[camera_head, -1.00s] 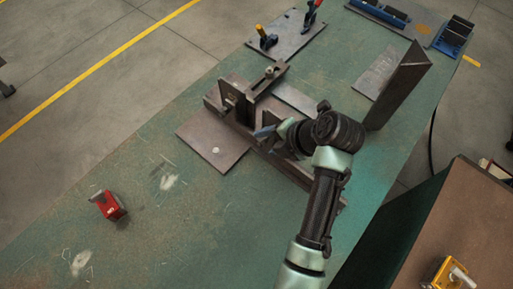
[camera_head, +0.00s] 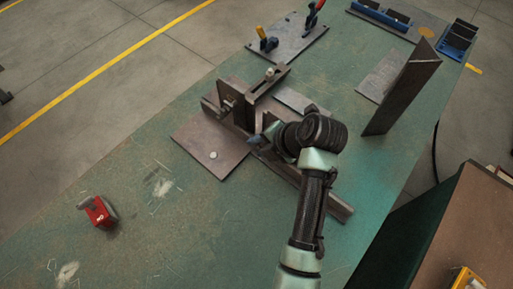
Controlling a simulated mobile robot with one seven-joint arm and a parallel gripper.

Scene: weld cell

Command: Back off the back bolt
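A brown steel fixture (camera_head: 225,107) with upright plates and a slotted arm stands on the green table. A small light bolt head (camera_head: 269,72) shows on top of the slotted arm at its back. Another pale round bolt head (camera_head: 213,155) lies on the flat plate (camera_head: 196,141) in front. My gripper (camera_head: 259,137) is at the fixture's near right side, low beside the upright plates and apart from the back bolt. Its fingers are small and partly hidden by my wrist, so their opening cannot be made out.
A red block-like tool (camera_head: 98,211) sits on the table (camera_head: 150,235) at lower left. A tall angled steel plate (camera_head: 402,85) stands right of my arm. A plate with toggle clamps (camera_head: 287,40) lies behind the fixture. Blue holders (camera_head: 457,40) stand at back right.

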